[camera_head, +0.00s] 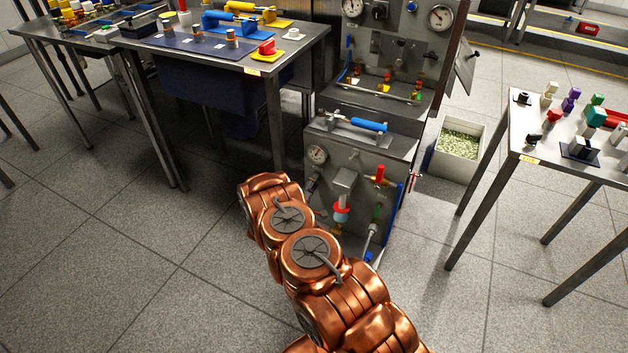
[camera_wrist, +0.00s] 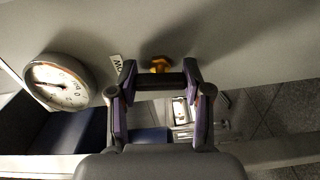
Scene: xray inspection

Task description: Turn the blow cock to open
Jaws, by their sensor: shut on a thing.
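In the wrist view, my gripper (camera_wrist: 160,76) has its two fingers at either end of a short dark crossbar, which appears to be the blow cock's handle (camera_wrist: 160,83). The fingers are shut on it. A brass-coloured stub (camera_wrist: 159,63) shows just behind the bar, at the grey panel. The bar lies about level across the picture. In the head view, my copper arm reaches down to the left side of the grey boiler unit (camera_head: 376,160).
A round gauge (camera_wrist: 57,82) sits left of my gripper; it also shows in the head view (camera_head: 317,154). A red-handled valve (camera_head: 380,174) and a red-banded cup (camera_head: 341,212) are nearby. A bin (camera_head: 457,150) stands right. Floor left of my arm is clear.

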